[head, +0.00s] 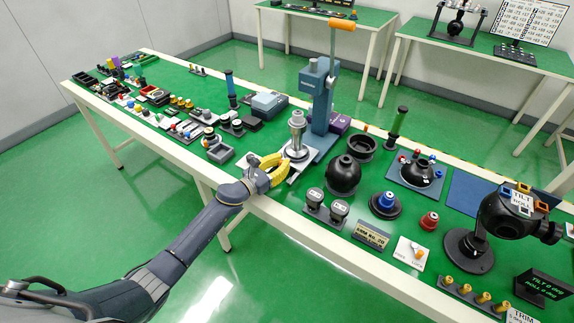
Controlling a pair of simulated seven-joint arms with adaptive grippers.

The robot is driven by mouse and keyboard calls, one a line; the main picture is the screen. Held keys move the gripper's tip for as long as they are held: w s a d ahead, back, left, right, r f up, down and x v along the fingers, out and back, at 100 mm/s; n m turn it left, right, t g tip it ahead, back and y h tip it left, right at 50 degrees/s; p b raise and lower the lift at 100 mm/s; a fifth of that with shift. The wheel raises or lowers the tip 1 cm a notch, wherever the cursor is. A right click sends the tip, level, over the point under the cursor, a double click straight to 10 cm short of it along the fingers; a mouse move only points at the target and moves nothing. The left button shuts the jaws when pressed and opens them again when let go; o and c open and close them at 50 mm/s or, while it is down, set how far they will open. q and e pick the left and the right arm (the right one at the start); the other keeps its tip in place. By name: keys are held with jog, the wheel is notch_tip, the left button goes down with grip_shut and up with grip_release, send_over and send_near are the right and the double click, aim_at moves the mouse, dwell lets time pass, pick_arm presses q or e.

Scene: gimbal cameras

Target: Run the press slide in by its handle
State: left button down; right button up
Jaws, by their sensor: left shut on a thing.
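The blue-grey press (321,100) stands upright near the middle of the green-topped bench. Its lever with an orange grip (342,25) points up and to the right. The pale press slide (301,166) lies at the foot of the press, with a stepped silver metal part (297,135) upright above it. My left gripper (277,166), with yellow fingers, is at the near left side of the slide. It is shut on what looks like the slide's handle, which the fingers hide. My right gripper is not in view.
A black sphere (343,175) and black ring (361,147) stand close right of the press. Two grey-topped black knobs (327,204) sit near the front edge. A grey block (221,152) and other small parts crowd the left.

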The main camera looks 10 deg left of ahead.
aim_at(293, 150)
pick_arm(q)
jog(key=shift+w+d, duration=0.4)
jog(key=shift+w, duration=0.9)
jog(key=shift+w+d, duration=0.45)
jog(key=shift+w, duration=0.85)
jog(key=shift+w+d, duration=0.4)
jog(key=shift+w, duration=1.05)
jog(key=c, duration=1.4)
grip_release()
jog(key=shift+o, duration=0.5)
jog(key=shift+d, duration=0.2)
jog(key=shift+s, duration=0.2)
